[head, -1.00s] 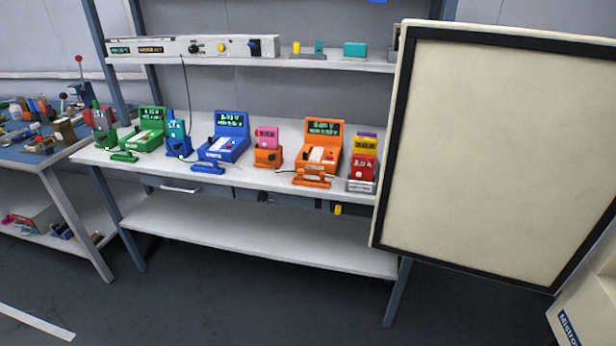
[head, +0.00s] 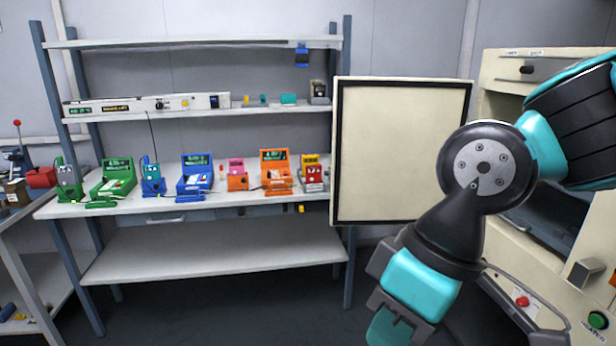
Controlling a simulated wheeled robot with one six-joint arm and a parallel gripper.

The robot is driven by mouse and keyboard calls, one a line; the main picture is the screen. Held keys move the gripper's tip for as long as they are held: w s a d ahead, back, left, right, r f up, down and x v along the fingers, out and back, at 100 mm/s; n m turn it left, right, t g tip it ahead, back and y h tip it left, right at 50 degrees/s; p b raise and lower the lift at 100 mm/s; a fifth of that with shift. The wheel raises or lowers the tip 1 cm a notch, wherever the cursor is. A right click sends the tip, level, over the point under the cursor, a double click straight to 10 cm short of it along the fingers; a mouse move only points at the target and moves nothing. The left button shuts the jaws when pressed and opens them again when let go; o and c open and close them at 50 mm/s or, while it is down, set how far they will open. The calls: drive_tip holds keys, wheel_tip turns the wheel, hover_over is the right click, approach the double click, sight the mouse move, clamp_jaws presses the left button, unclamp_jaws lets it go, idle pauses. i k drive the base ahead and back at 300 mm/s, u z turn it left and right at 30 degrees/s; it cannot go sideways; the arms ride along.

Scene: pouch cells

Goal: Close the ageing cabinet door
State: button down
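The ageing cabinet door (head: 403,150) stands wide open. Its cream inner face and dark seal frame face me, in front of the right end of the workbench. The cream cabinet (head: 500,68) is at the right, partly hidden behind my arm. My gripper (head: 392,328) hangs low at the bottom centre-right, below and nearer than the door in the picture. No contact with the door shows. Its fingertips point down near the picture's lower edge, and their gap cannot be made out.
A workbench (head: 212,254) at the left carries several coloured testers. A red button (head: 521,301) and a green button (head: 597,320) are on the cabinet's lower front. A handle bar (head: 520,308) juts out there. Dark floor is free in front of the bench.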

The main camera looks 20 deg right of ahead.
sight(389, 133)
drive_tip(key=u, duration=0.65)
drive_tip(key=i, duration=1.2)
drive_tip(key=u, duration=0.4)
drive_tip(key=i, duration=1.1)
drive_tip(key=z, duration=0.6)
drive_tip(key=i, duration=0.7)
drive_tip(key=z, duration=1.3)
drive_tip(key=i, duration=0.55)
drive_tip(key=z, duration=0.55)
